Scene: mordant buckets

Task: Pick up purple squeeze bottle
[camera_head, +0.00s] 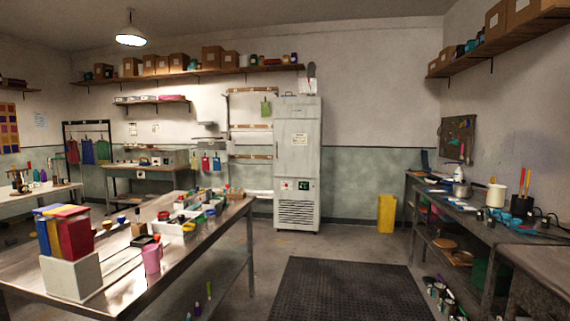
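I cannot pick out the purple squeeze bottle for certain. Small upright purplish shapes (43,176) stand on the white table at the far left, too small to identify. Another small, slim bottle-like shape (209,289) shows low down under the near metal table, with green and dark parts. Neither of my grippers is in view, and nothing in the picture shows what they hold.
The long metal table (125,283) at left holds colored binders, a pink jug (151,259) and white trays. A dark floor mat (348,290) lies in the open middle. A cluttered workbench (452,203) lines the right wall. A tall grey cabinet (297,165) stands at the back.

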